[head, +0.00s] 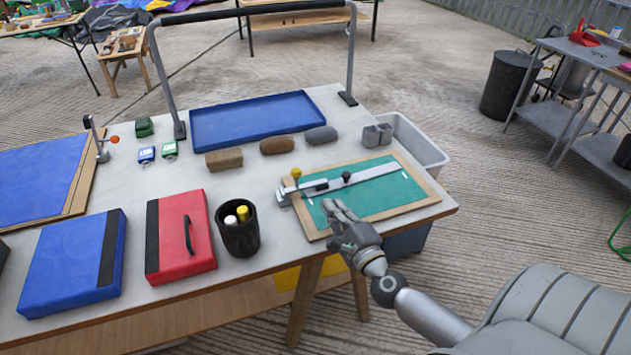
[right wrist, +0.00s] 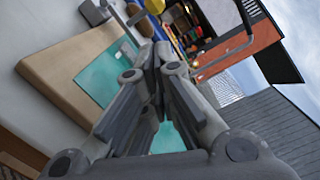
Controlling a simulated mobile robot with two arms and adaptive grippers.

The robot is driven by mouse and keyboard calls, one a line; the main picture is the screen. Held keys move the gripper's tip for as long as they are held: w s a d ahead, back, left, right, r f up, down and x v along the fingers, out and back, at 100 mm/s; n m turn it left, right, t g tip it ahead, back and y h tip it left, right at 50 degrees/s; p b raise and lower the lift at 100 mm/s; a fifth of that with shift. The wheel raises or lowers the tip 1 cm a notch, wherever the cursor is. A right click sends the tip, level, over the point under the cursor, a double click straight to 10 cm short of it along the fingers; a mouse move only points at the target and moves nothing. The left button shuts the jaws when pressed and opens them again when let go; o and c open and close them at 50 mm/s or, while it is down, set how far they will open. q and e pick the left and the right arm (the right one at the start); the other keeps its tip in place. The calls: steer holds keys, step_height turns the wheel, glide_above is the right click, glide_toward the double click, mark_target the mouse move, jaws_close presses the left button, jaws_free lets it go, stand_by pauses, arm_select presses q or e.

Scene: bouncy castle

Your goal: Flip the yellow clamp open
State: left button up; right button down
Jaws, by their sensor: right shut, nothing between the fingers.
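A metal clamp with a yellow knob (head: 296,173) sits at the left end of a silver bar (head: 365,175) on a wood-framed board with a green face (head: 385,195). Its knob stands up above the bar. My right gripper (head: 331,206) is shut and empty over the board's near left part, in front of and right of the yellow knob and apart from it. In the right wrist view the closed fingers (right wrist: 157,52) point across the green face. A rounded yellow shape (right wrist: 155,5) shows beyond the fingertips, partly cut off. My left gripper is out of view.
A black knob (head: 346,176) stands on the bar. A black cup with markers (head: 239,240), a red case (head: 180,262) and a blue case (head: 65,265) lie to the left. Stones and a blue tray (head: 255,132) are behind. A grey bin (head: 425,150) is at the right edge.

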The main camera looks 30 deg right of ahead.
steer(key=shift+w+d+r, duration=0.1)
steer(key=shift+w, duration=0.5)
steer(key=w, duration=0.6)
steer(key=w+d, duration=0.1)
steer(key=w, duration=0.1)
steer(key=shift+w+d+r+p, duration=0.1)
steer(key=shift+w+p, duration=0.2)
steer(key=shift+w, duration=0.1)
